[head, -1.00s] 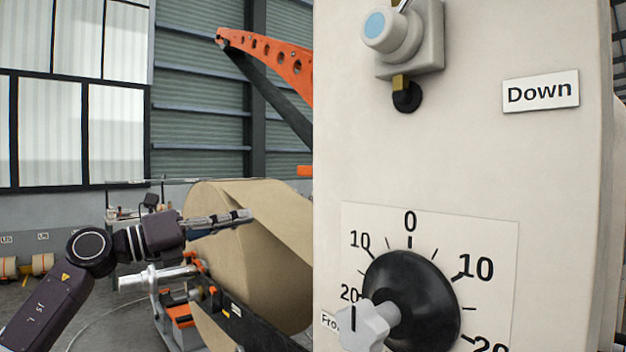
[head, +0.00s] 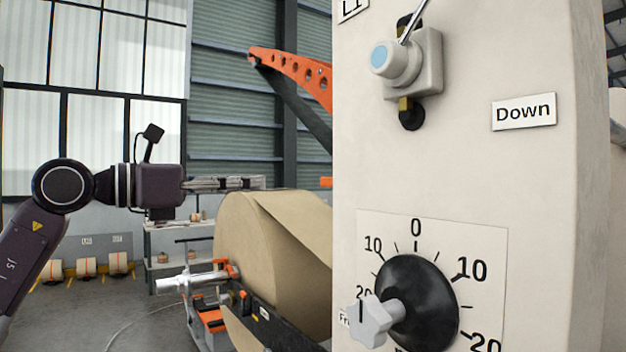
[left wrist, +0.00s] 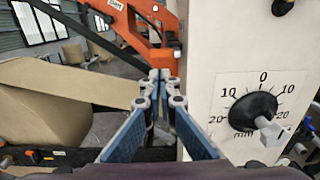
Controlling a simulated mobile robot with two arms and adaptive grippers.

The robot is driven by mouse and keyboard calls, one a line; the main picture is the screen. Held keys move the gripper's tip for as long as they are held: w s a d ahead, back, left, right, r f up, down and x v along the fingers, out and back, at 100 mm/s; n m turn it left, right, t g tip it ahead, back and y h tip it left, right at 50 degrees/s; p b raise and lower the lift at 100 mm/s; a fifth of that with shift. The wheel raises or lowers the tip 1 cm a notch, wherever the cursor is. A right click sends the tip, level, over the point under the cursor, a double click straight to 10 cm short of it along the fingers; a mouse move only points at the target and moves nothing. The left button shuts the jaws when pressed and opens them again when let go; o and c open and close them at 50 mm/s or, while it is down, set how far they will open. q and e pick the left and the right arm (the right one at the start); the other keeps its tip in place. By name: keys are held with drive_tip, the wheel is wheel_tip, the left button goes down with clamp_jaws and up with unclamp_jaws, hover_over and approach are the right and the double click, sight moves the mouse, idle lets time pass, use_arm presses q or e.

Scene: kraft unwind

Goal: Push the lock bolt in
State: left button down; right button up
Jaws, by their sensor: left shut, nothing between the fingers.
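My left gripper (head: 262,183) points right in the head view, shut and empty, just above the top edge of the brown paper roll in the picture. In the left wrist view its fingertips (left wrist: 160,76) meet in front of the gap between the roll and the pale cabinet. No part is labelled as the lock bolt. On the cabinet (head: 470,170) a grey block holds a round knob with a blue face (head: 379,57). Below it a star-shaped grey handle (head: 370,322) sits on a black dial (head: 417,305). The gripper touches neither. My right gripper is not in view.
The large paper roll (head: 245,250) stands left of the cabinet, with a silver shaft end (head: 190,283) sticking out left. An orange arm (head: 295,70) slopes above it. A "Down" sign (head: 523,111) is on the cabinet. Open floor lies at lower left.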

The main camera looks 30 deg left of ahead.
sight(326, 183)
use_arm(q)
drive_tip(key=p+x, duration=0.8)
drive_tip(key=x, duration=0.4)
drive_tip(key=shift+w+d+r, duration=0.15)
drive_tip(key=shift+w, duration=0.05)
drive_tip(key=shift+w+d, duration=0.1)
drive_tip(key=shift+w, duration=0.2)
